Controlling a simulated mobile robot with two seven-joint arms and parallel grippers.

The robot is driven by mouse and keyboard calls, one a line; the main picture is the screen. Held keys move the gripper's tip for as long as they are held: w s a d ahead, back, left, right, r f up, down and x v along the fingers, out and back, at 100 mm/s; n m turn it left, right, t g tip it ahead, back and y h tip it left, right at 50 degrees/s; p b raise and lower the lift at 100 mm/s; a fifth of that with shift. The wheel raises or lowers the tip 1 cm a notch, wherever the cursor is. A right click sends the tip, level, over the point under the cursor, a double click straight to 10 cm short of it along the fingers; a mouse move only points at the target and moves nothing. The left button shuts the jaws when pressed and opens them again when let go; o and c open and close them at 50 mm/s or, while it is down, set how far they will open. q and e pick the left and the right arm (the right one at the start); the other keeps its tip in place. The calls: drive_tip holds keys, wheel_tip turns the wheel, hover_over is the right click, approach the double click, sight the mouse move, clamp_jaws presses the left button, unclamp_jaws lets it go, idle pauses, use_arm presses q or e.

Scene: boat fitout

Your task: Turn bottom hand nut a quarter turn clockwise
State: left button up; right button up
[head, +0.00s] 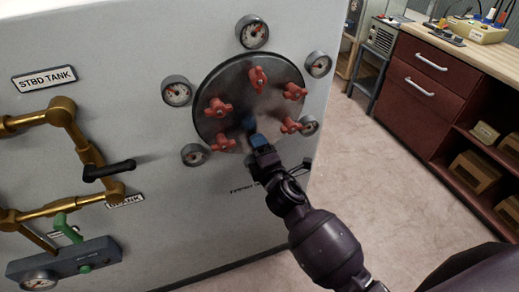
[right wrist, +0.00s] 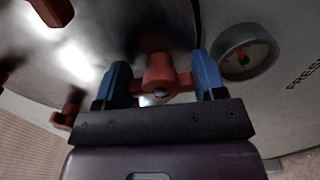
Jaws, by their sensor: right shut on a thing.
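A round dark metal cover (head: 235,90) on the pale panel carries several red hand nuts near its rim. My right gripper (head: 249,127) is at the cover's lower edge between the lower left nut (head: 223,139) and the lower right nut (head: 290,125). It hides the bottom nut in the head view. In the right wrist view my right gripper (right wrist: 161,82) has its blue fingers on both sides of the red bottom hand nut (right wrist: 158,75) and is shut on it. My left gripper is not in view.
Several round gauges surround the cover; one (right wrist: 245,58) is close beside the right finger in the right wrist view. Brass pipes (head: 62,115) with a black handle are at left. A red drawer cabinet (head: 425,85) stands at right, with clear floor between.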

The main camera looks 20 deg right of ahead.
drive_tip(key=shift+m, duration=0.5)
drive_tip(key=o, duration=0.9)
drive_tip(key=shift+s, duration=0.15)
drive_tip(key=s, duration=1)
drive_tip(key=shift+s+d, duration=0.2)
drive_tip(key=shift+s, duration=0.05)
drive_tip(key=s+d+f+m+g, duration=0.2)
drive_tip(key=s+d+f+m, duration=0.1)
drive_tip(key=s+f+m, duration=0.2)
drive_tip(key=s+d+f+m+g, duration=0.2)
drive_tip(key=s+d+f+m, duration=0.1)
drive_tip(key=s+f+m, duration=0.3)
drive_tip(key=s+d+f+m+g, duration=0.2)
drive_tip(key=s+d+f+m, duration=0.1)
drive_tip(key=s+f+m, duration=0.3)
drive_tip(key=shift+d+m+g+h, duration=0.4)
